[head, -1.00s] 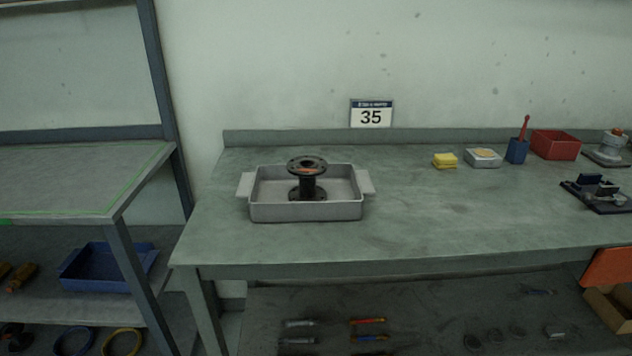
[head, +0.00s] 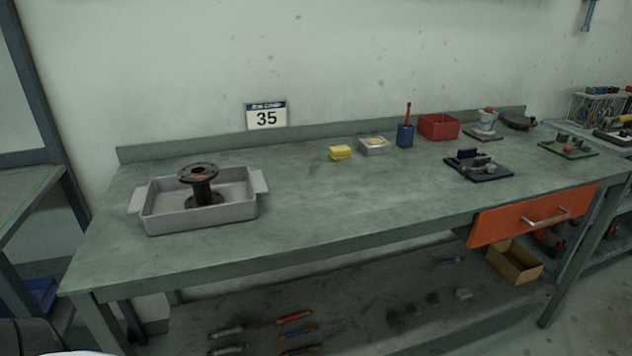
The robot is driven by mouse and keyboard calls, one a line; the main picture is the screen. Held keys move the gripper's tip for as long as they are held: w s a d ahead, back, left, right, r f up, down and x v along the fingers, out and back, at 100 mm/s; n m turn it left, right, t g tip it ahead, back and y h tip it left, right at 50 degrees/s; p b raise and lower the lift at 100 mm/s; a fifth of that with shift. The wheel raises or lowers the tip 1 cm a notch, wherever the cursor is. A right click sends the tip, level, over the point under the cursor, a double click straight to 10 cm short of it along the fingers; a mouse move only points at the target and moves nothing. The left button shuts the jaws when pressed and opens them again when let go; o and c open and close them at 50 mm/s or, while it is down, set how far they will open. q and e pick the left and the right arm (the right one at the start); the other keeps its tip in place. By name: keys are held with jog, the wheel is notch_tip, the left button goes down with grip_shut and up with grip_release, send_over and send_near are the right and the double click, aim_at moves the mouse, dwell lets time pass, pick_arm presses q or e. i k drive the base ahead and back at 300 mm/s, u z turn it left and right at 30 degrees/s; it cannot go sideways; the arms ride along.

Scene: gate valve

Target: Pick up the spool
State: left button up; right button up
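The spool (head: 201,188) is a dark flanged pipe piece with a round flange at top and bottom. It stands upright inside a grey tray (head: 165,222) with a handle tab at each end. The tray sits on the left part of the green-grey workbench (head: 330,205). The lower flange is partly hidden by the tray's front wall. Neither of my grippers shows in the head view.
A black fixture (head: 478,164) lies further right. An orange drawer (head: 533,215) hangs under the bench. The bench middle is clear.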

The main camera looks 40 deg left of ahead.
aim_at(199, 175)
jog(key=z, duration=0.35)
jog(key=k, duration=1.35)
jog(key=u, duration=2.05)
jog(key=i, duration=0.5)
